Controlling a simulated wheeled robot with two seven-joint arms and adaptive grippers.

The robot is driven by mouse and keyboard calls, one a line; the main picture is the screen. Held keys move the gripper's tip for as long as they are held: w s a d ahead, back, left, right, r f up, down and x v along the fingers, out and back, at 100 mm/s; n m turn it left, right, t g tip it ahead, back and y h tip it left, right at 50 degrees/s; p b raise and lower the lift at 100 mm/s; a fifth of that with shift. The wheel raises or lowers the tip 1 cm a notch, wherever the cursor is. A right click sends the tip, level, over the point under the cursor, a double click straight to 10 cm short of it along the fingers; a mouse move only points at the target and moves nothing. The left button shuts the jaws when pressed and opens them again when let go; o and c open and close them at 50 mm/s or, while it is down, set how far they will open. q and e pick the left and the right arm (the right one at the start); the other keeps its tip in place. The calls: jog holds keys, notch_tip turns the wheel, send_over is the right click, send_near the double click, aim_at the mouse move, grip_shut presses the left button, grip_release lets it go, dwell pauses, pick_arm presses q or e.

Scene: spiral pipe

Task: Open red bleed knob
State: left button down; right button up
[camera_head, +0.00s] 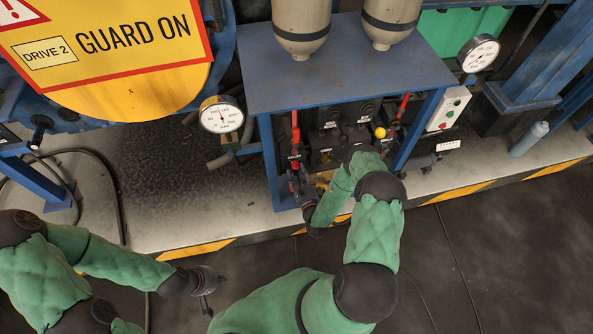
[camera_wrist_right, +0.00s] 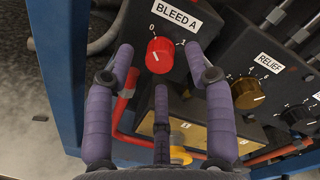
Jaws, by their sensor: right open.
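The red bleed knob (camera_wrist_right: 160,55) sits on a dark box under the label "BLEED A" (camera_wrist_right: 178,15), with marks 0 and 1 above it. In the right wrist view it lies between and just beyond the spread fingers of my right gripper (camera_wrist_right: 160,65), which is open and empty. The knob's white line points to the upper left, towards 0. In the head view my right gripper (camera_head: 298,190) is at the left front of the blue frame, and the knob is hard to make out there. My left gripper (camera_head: 207,290) hangs over the floor at lower left, its jaws unclear.
A "RELIEF" box with a brown knob (camera_wrist_right: 248,92) stands right of the bleed box. A yellow knob (camera_wrist_right: 180,154) is below. A blue frame (camera_head: 350,62) with grey cylinders stands above. A gauge (camera_head: 221,115) is at left. Dark floor (camera_head: 500,250) is clear at right.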

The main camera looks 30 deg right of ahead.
jog(key=shift+x, duration=1.2)
grip_shut()
